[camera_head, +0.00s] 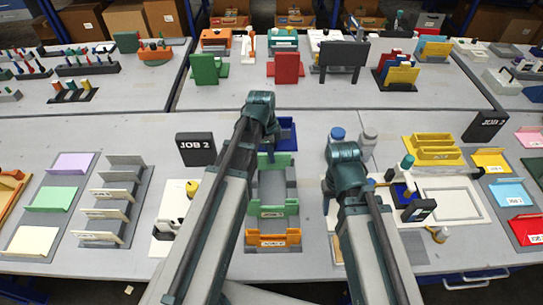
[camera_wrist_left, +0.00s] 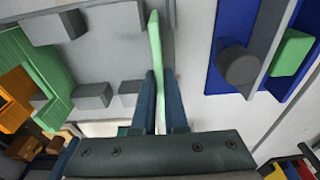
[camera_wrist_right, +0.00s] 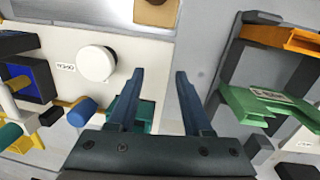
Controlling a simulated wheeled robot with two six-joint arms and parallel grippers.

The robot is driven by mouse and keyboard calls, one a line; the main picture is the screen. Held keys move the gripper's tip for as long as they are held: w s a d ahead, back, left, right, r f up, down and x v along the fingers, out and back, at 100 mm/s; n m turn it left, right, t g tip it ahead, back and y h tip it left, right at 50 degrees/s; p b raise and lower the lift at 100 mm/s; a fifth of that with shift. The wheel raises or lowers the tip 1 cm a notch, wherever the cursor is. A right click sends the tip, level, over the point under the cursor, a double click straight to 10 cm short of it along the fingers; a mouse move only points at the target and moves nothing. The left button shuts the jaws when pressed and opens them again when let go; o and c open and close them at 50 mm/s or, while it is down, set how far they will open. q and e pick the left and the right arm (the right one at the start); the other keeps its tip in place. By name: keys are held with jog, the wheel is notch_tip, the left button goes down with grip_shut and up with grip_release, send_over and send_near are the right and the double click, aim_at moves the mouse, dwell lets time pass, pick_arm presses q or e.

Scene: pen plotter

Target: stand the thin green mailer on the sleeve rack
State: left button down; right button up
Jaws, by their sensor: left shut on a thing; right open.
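My left gripper (camera_wrist_left: 160,82) is shut on the thin green mailer (camera_wrist_left: 155,45), which shows edge-on between its fingers. In the head view the mailer (camera_head: 284,160) is upright at the far end of the grey sleeve rack (camera_head: 272,184), partly hidden by my left arm. In the left wrist view it is beside a pair of grey rack blocks (camera_wrist_left: 130,88); I cannot tell whether it touches the base. A green sleeve (camera_head: 277,209) and an orange sleeve (camera_head: 273,238) stand on the near part. My right gripper (camera_wrist_right: 155,75) is open and empty, right of the rack.
A blue stand (camera_head: 287,131) is just beyond the rack. A black JOB 2 sign (camera_head: 195,149) stands to the left. A yellow holder (camera_head: 432,147) and a white tray (camera_head: 452,198) are to the right. A white round-topped item (camera_wrist_right: 97,63) is near my right gripper.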

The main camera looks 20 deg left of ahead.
pick_arm(q)
jog(key=shift+f, duration=0.15)
pick_arm(e)
jog(key=shift+f, duration=0.15)
pick_arm(q)
jog(key=c, duration=1)
grip_release()
jog(key=shift+o, duration=0.2)
notch_tip(320, 180, up, 12)
jog(key=a+p, duration=0.1)
jog(key=p, duration=1.1)
jog(key=s+d+n+y, duration=0.2)
jog(key=s+d+n, duration=0.9)
jog(key=s, duration=0.3)
jog(key=shift+s+d+g+y, duration=0.15)
jog(key=shift+d+g+y, duration=0.1)
jog(key=shift+g+y, duration=0.05)
pick_arm(e)
notch_tip(320, 180, up, 12)
